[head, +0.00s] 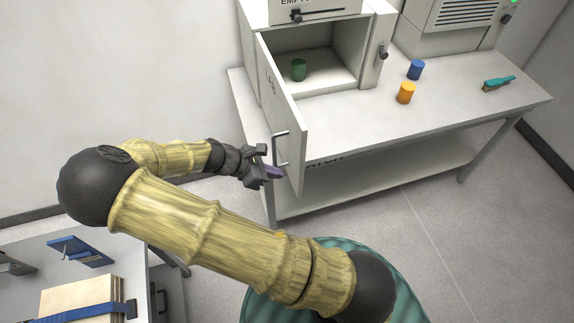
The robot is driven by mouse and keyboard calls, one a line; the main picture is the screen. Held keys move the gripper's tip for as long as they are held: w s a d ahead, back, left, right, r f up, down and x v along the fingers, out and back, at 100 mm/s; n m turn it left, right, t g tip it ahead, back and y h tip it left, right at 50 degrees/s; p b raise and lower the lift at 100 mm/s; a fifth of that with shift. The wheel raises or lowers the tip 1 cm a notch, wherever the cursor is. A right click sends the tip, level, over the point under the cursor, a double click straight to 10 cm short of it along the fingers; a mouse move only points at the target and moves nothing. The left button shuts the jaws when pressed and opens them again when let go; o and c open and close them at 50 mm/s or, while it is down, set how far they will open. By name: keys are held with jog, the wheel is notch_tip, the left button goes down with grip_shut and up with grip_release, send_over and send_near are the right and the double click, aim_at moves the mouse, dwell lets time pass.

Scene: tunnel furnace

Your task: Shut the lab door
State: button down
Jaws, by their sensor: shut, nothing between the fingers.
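The lab door (279,110) is a white panel hinged at the left side of a white cabinet (375,45). It stands wide open, swung out toward me past the table's front edge. A grey bar handle (281,148) is near its free edge. My gripper (272,173) is shut and empty, with purple fingertips close to the door's lower part, just below the handle. I cannot tell whether it touches the door. Inside the open compartment stands a green cylinder (298,69). A dark latch knob (382,52) is on the frame right of the opening.
On the white table (450,110) stand a blue cylinder (415,69) and an orange cylinder (405,93). A teal-handled brush (498,83) lies farther right. A bench (25,255) with boards and a blue strap is at lower left. Floor right of the door is clear.

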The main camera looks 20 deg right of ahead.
aim_at(297, 171)
jog(key=d+p, duration=0.1)
jog(key=d, duration=0.2)
jog(key=shift+d+r, duration=0.1)
jog(key=shift+d, duration=0.35)
jog(key=shift+w+d, duration=0.1)
